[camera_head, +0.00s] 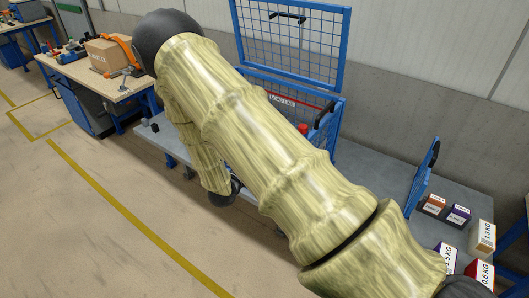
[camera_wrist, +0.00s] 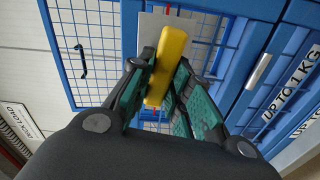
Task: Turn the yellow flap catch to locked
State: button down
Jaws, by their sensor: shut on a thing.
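In the wrist view, the yellow flap catch (camera_wrist: 169,62) is a long, narrow bar, tilted slightly from upright. It lies between the fingers of my gripper (camera_wrist: 163,82), which are shut on it. A pale plate (camera_wrist: 151,32) shows behind the catch, against blue frame bars and wire mesh. In the head view, my arm covers the middle of the picture, and the catch and my fingers cannot be made out there. A raised blue mesh panel (camera_head: 290,47) with a black handle stands behind my arm.
A blue panel (camera_wrist: 235,65) with a pale handle and an "UP TO 1 KG" label stands at right in the wrist view. Several labelled boxes (camera_head: 482,238) stand on the grey surface at right. A workbench (camera_head: 110,85) with a carton stands at left. The left floor is clear.

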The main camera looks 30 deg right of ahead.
jog(key=shift+n, duration=0.9)
jog(key=shift+f, duration=0.1)
jog(key=c, duration=1.3)
grip_release()
jog(key=shift+a, duration=0.15)
jog(key=v, duration=1.1)
jog(key=shift+s+a, duration=0.1)
jog(key=shift+a, duration=0.25)
